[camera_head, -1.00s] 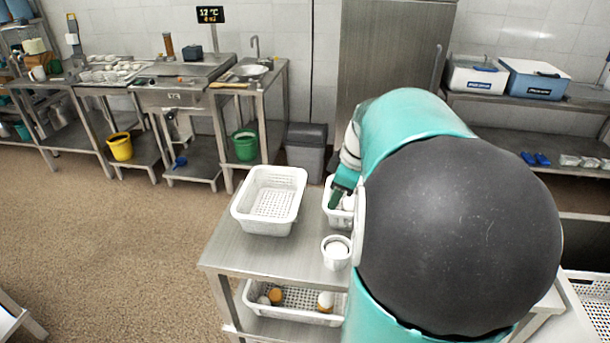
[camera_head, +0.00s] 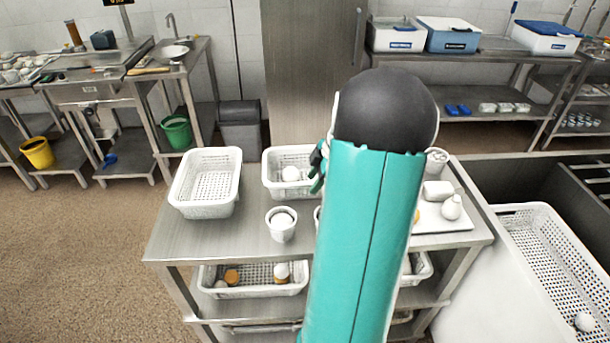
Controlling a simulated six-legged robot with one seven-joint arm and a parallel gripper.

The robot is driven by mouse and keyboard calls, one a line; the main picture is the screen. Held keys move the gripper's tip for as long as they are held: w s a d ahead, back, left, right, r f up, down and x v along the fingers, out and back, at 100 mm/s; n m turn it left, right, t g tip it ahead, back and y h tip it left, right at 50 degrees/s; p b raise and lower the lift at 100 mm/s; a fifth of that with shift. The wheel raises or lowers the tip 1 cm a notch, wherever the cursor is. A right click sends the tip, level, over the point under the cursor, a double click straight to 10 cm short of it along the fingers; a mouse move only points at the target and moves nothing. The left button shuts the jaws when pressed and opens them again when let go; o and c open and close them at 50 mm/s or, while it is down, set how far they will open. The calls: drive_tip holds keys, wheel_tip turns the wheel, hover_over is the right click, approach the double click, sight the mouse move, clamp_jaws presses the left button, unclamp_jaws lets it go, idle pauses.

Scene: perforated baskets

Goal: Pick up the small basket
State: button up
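Two white perforated baskets stand on the steel table. The left basket (camera_head: 206,209) is empty. The other basket (camera_head: 274,186), at the table's back middle, holds a round white item (camera_head: 291,174); its right part is hidden behind my arm. I cannot tell for certain which one the task calls small. My gripper (camera_head: 317,169) shows only as a dark green part at the right of the middle basket, beside or over it. My arm hides the rest, so I see neither its opening nor whether it touches the basket.
A white cup (camera_head: 281,226) stands in front of the middle basket. A tray (camera_head: 449,226) with white items is at the table's right. A shelf basket (camera_head: 254,290) sits below. A large perforated crate (camera_head: 550,262) is at right. A grey bin (camera_head: 239,125) stands behind.

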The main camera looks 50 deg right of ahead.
sight(310, 186)
drive_tip(key=x, duration=0.5)
drive_tip(key=shift+f, duration=0.15)
clamp_jaws()
